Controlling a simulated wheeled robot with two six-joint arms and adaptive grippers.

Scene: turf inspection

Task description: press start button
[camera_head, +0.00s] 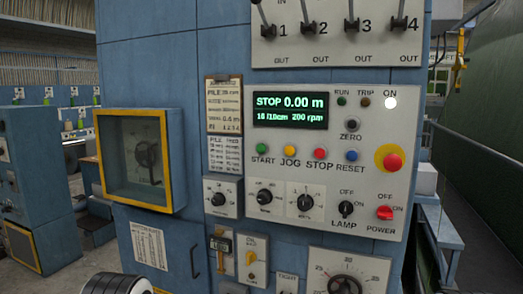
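The green start button (262,148) is on the grey control panel (300,222), above the label START. It is the leftmost of a row of small round buttons, below the lit display (290,110). The display reads "STOP 0.00 m" and "200 rpm". The RUN lamp (341,100) looks dark green and unlit, and the ON lamp (390,102) glows white. Neither gripper's fingers show in the head view. A black and pale rounded part at the bottom left edge may belong to my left arm. Nothing covers the start button.
Right of START are the yellow JOG (288,151), red STOP (320,154) and blue RESET (352,156) buttons. A red emergency knob (392,162) sits farther right. A yellow-framed window box (170,201) is at left. Numbered levers are above. The space before the panel looks clear.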

